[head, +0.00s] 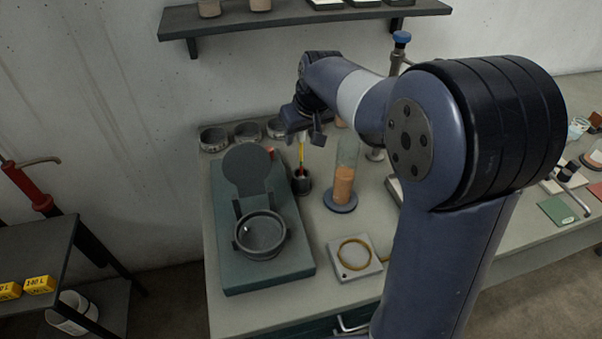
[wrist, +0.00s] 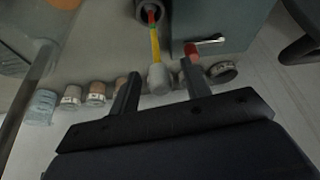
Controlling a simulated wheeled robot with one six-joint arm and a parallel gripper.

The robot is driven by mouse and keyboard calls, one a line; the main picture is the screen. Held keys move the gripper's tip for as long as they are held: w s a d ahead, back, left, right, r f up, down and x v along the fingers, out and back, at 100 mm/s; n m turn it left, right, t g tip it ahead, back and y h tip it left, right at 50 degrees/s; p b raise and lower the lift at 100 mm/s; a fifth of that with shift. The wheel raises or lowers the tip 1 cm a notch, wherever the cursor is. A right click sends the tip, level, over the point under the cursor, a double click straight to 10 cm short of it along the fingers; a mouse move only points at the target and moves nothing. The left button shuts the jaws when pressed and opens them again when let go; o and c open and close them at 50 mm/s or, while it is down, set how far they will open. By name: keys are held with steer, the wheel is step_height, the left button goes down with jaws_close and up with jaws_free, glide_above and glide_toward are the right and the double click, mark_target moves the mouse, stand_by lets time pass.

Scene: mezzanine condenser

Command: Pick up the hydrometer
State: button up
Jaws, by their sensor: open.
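The hydrometer (head: 301,152) stands upright in a small dark holder (head: 301,184), showing a thin yellow stem with red low down. In the wrist view the hydrometer (wrist: 155,45) shows red, green and yellow bands and a pale, thick upper end. Its lower end is hidden inside the holder (wrist: 148,9). My gripper (head: 302,138) is open above the holder, at the top of the hydrometer. In the wrist view my gripper (wrist: 161,68) has the pale end between its two spread fingers. I see no contact with either finger.
A green instrument with a raised round lid (head: 247,170) stands left of the holder. A clear cylinder with orange contents (head: 344,183) stands close on the right. Several small jars (head: 247,132) line the back, below a wall shelf (head: 300,18).

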steer(key=shift+x, duration=1.1)
jaws_close()
